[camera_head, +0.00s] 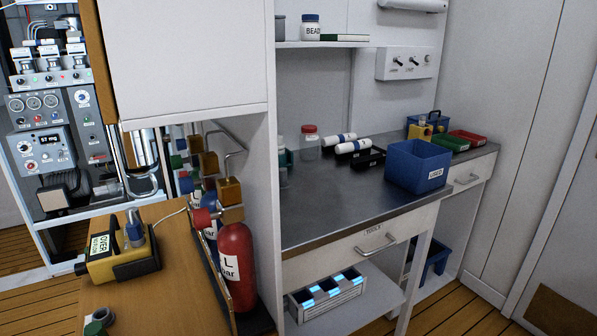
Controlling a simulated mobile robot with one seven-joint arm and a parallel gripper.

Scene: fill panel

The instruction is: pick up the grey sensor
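No part clearly labelled as a sensor shows. A small grey round piece (104,316) lies at the near left of the wooden bench top (175,290), against a green piece (94,328). A grey-blue upright fitting (134,232) stands at the yellow-and-black device (122,264) on the same bench. I cannot tell which of these is the grey sensor. My gripper is not in view.
A red cylinder (236,262) and a blue cylinder (211,225) stand right of the bench. A white partition (262,200) separates them from the dark counter (325,215), which holds a blue bin (417,168). The bench's near right is clear.

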